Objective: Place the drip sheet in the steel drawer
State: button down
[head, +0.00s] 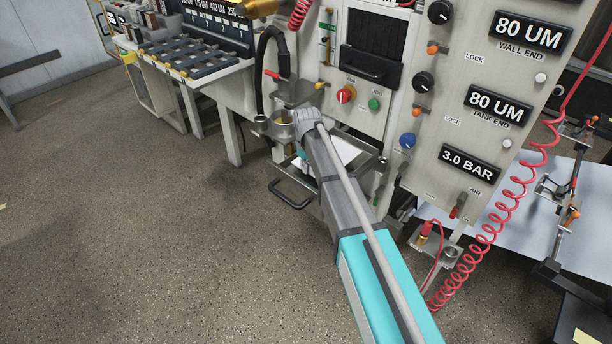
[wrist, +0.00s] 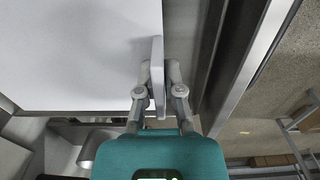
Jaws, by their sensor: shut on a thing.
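The drip sheet (wrist: 75,55) is a flat white panel at the left of the wrist view. It also shows beside my arm in the head view (head: 345,149). My gripper (wrist: 160,92) is shut on a pale upright strip along the sheet's right edge, which appears to be part of the sheet. The steel drawer's dark rail and bright metal edge (wrist: 252,62) run just right of the gripper. In the head view the drawer's black handle (head: 290,194) juts out at the front, left of my arm. My arm hides the gripper and much of the drawer there.
The machine panel (head: 450,90) with knobs and displays stands above and behind the drawer. A red coiled hose (head: 500,218) hangs at the right. A rack bench (head: 190,55) stands at the back left. The floor at left is clear.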

aim_at(309, 181)
jog(key=shift+w+d+f+b, duration=0.2)
jog(key=shift+d+f+b, duration=0.1)
jog(key=shift+f+b, duration=1.6)
jog(key=shift+f, duration=0.15)
jog(key=shift+f, duration=0.1)
jog(key=c, duration=0.8)
grip_release()
jog(key=shift+o, duration=0.2)
jog(key=shift+r, duration=0.2)
notch_tip(309, 181, up, 12)
jog(key=p, duration=1.2)
